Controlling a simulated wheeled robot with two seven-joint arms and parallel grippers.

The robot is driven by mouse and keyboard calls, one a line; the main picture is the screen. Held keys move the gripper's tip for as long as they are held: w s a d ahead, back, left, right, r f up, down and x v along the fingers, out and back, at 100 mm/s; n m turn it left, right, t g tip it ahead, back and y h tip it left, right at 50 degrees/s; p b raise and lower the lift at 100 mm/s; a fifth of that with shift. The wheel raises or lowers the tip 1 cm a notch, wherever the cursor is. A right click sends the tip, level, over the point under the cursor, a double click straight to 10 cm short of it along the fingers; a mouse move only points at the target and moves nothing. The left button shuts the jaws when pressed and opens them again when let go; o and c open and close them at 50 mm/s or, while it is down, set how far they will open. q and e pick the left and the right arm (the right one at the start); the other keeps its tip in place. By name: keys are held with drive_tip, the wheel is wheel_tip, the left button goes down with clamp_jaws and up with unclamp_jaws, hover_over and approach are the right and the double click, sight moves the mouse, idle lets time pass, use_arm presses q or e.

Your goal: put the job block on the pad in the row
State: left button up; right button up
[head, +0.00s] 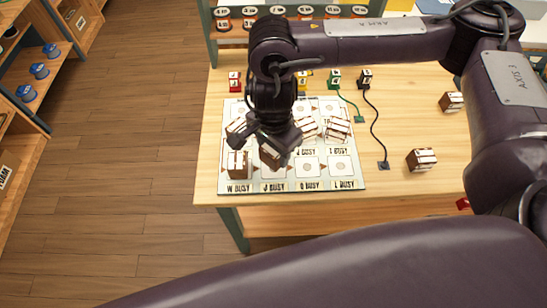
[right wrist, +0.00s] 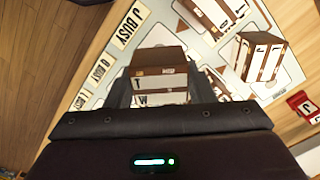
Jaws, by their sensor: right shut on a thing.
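My right gripper (head: 266,146) is over the front left part of a light board with rows of labelled pads (head: 357,185). It is shut on a brown and white block (head: 270,158). In the right wrist view this block (right wrist: 158,70) sits between the fingers and shows the letters T and W. Whether it touches the board is unclear. Another block (head: 237,163) stands on the front-row pad marked W BUSY, left of the held block. Two blocks (head: 308,127) (head: 338,128) are in the back row. My left gripper is not in view.
Loose blocks lie right of the board, one near (head: 421,159) and one farther back (head: 453,101). Small coloured lettered pieces, including a red one (head: 234,82), stand behind the board. A black cord (head: 377,128) runs along its right side. The two right front-row pads are bare.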

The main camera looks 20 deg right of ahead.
sight(273, 159)
wheel_tip(273, 159, down, 3)
drive_tip(key=shift+s+f, duration=0.1)
drive_tip(key=shift+f, duration=0.4)
drive_tip(key=shift+f+b, duration=0.1)
drive_tip(key=shift+b, duration=0.3)
drive_tip(key=o, duration=1)
